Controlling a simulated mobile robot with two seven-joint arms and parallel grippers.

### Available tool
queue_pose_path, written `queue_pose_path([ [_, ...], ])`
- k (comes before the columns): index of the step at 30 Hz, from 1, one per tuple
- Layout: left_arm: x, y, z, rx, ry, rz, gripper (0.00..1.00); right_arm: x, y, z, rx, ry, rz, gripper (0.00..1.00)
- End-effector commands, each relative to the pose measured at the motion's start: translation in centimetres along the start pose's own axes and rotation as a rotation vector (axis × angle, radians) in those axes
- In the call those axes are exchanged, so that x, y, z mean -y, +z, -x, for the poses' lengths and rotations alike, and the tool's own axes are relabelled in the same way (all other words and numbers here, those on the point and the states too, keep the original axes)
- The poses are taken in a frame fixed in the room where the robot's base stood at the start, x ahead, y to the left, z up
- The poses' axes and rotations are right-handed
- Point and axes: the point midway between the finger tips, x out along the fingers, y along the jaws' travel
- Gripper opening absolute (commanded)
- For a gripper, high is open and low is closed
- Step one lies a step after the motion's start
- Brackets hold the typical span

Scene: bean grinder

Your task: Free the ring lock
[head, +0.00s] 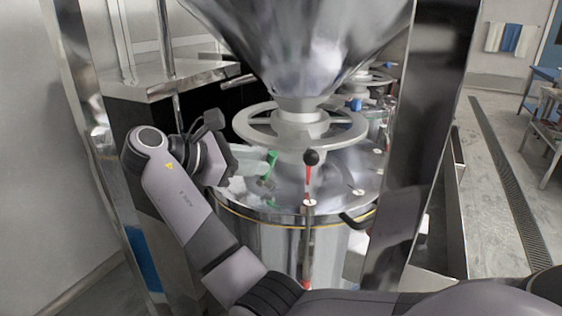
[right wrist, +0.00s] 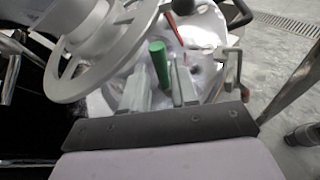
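A green handle (head: 271,166) stands on the shiny lid below the hand wheel; I take it to be the ring lock's handle, though the lock itself is not clear. My right gripper (head: 256,163) comes at it from the left. In the right wrist view the green handle (right wrist: 159,64) stands between the two fingers of my right gripper (right wrist: 160,84). The fingers are apart, with a gap seen beside the handle; I cannot tell if either touches it. My left gripper is not in view.
The grey hand wheel (head: 300,123) sits just above the gripper, under a steel hopper (head: 305,40). A red lever with a black knob (head: 311,158) stands right of the green handle. A steel post (head: 415,150) rises at the right. Open floor (head: 500,200) lies beyond.

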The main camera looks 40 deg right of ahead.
Motion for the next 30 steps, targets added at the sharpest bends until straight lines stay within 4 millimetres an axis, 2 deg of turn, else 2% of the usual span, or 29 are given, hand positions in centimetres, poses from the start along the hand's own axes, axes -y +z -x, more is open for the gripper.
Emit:
queue_pose_path([
  [12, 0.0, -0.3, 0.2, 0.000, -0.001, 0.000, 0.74, 0.0, 0.1, -5.4, 0.002, 0.000, 0.001, 0.28],
  [16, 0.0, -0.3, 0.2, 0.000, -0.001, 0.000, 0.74, 0.1, 0.0, -6.2, 0.001, 0.000, 0.001, 0.28],
  [24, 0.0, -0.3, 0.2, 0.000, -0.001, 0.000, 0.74, 0.0, 0.0, -6.3, 0.000, 0.000, 0.001, 0.28],
  [27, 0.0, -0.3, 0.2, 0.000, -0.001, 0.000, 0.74, 0.1, 0.0, -6.3, 0.000, 0.000, 0.001, 0.00],
  [30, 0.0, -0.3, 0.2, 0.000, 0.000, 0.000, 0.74, 0.1, 0.0, -6.3, 0.000, 0.000, 0.001, 0.00],
])
